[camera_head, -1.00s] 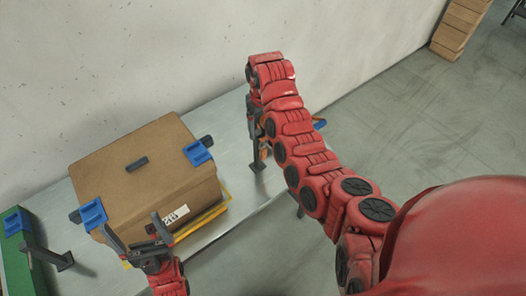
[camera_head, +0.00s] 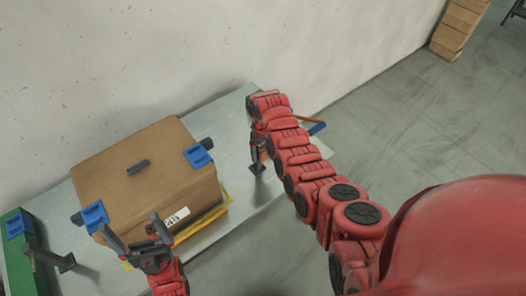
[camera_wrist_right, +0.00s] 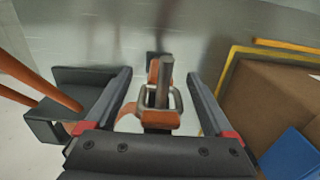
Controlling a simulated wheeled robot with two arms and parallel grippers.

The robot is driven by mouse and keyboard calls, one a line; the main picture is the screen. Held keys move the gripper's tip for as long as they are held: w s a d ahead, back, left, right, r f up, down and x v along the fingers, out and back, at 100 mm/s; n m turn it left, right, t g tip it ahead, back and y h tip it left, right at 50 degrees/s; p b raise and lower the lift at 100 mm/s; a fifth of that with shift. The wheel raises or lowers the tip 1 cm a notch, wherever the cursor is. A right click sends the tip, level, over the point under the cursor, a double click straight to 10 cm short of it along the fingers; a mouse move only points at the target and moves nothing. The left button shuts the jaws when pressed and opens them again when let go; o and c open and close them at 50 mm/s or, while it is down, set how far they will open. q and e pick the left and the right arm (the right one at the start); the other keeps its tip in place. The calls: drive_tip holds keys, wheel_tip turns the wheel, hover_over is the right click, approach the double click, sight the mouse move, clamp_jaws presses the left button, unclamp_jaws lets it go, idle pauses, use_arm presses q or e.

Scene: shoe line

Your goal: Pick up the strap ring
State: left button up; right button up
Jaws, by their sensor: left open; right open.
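The strap ring (camera_wrist_right: 178,102), a small grey metal loop on an orange strap (camera_wrist_right: 157,118), lies between the open fingers of my right gripper (camera_wrist_right: 160,105) in the right wrist view. A grey-brown post (camera_wrist_right: 166,75) shows within the ring's outline; I cannot tell whether it passes through. The fingers stand apart on both sides, not closed on the ring. In the head view my right arm hides most of this gripper and the ring. My left gripper (camera_head: 135,238) is open and empty at the front of the cardboard box.
The cardboard box (camera_head: 140,165) with blue clips (camera_head: 198,155) stands on the grey table (camera_head: 230,120), above a yellow frame (camera_head: 205,222). A dark stand (camera_head: 257,168) is near my right gripper. A green case (camera_head: 20,255) is at the left. A wall rises behind.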

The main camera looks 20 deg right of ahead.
drive_tip(key=shift+f, duration=0.2)
clamp_jaws()
idle(0.4)
